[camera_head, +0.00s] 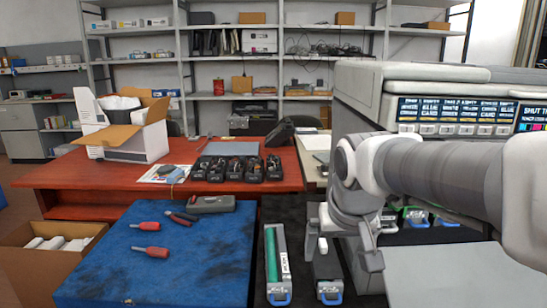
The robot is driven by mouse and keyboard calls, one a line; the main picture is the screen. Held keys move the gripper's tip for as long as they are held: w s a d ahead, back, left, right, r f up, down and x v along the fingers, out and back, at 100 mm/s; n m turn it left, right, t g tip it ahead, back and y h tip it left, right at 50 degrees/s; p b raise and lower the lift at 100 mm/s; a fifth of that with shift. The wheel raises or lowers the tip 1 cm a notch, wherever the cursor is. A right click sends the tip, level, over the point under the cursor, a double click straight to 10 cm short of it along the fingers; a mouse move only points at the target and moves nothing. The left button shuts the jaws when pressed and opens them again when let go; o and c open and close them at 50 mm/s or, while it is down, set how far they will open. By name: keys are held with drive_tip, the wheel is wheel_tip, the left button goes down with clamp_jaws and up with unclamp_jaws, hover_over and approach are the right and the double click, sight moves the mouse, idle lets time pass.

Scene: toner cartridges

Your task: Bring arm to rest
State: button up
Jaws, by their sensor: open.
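My arm reaches in from the right edge and bends down at a white wrist. My gripper (348,256) hangs open over the dark surface, its fingers spread apart with nothing visible between them. A long toner cartridge with a green roller and blue handle (275,262) lies to its left, apart from it. A dark cartridge with a blue handle (328,280) lies just below and left of the gripper; its far end is partly hidden by a finger, and I cannot tell if they touch.
A printer (420,85) stands behind my arm. A blue mat-like surface (200,265) with red-handled screwdrivers (150,252) is at the left. A red desk (80,172) holds an open carton (125,135) and several black units (235,168). A cardboard box (20,262) stands front left.

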drive_tip(key=s+d+f, duration=0.2)
drive_tip(key=s+d, duration=0.1)
drive_tip(key=s, duration=1.1)
wheel_tip(320, 180, up, 16)
drive_tip(key=p, duration=1.6)
drive_tip(key=shift+s+r+t+p, duration=0.2)
drive_tip(key=shift+s+t+p, duration=0.05)
drive_tip(key=shift+t+p, duration=0.15)
